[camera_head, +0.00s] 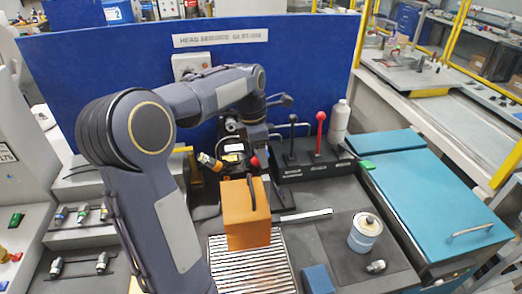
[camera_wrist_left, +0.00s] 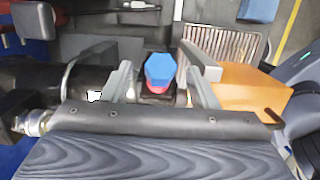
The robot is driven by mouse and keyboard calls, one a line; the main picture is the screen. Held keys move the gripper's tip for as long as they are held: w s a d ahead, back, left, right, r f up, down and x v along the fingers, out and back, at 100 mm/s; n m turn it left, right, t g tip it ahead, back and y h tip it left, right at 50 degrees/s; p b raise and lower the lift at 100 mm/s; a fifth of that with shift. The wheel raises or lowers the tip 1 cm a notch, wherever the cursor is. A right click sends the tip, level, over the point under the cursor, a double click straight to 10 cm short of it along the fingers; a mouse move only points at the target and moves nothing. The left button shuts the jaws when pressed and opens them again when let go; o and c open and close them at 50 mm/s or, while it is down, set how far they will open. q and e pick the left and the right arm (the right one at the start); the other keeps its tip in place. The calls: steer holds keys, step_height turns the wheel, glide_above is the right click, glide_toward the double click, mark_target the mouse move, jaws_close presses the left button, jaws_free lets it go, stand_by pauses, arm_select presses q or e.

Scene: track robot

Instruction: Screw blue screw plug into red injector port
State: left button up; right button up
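The blue screw plug (camera_wrist_left: 160,70) shows in the left wrist view as a blue hexagonal head. The red injector port (camera_wrist_left: 158,89) shows as a red rim directly under it, and I cannot tell how deep the plug sits. My left gripper (camera_wrist_left: 163,82) has its fingers on either side of the plug, with visible gaps. In the head view my left gripper (camera_head: 256,146) points down behind the orange block, close to a red round part (camera_head: 255,161). The blue plug is hidden there. My right gripper is not in view.
The orange block (camera_head: 246,225) stands by a ribbed metal grate (camera_head: 250,268). Black and red levers (camera_head: 320,128) and a white bottle (camera_head: 339,120) stand to the right. A blue-and-white jar (camera_head: 365,233) is on the dark mat. A blue panel (camera_head: 100,75) closes the back.

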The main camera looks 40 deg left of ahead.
arm_select(q)
steer(key=r+p, duration=0.1)
steer(key=r, duration=0.1)
steer(key=r+p, duration=0.3)
steer(key=r, duration=0.1)
steer(key=shift+s+a+p, duration=0.3)
steer(key=shift+s, duration=0.05)
steer(key=shift+r+b, duration=0.3)
steer(key=shift+b, duration=0.05)
steer(key=shift+s+a+r, duration=0.1)
steer(key=shift+r, duration=0.5)
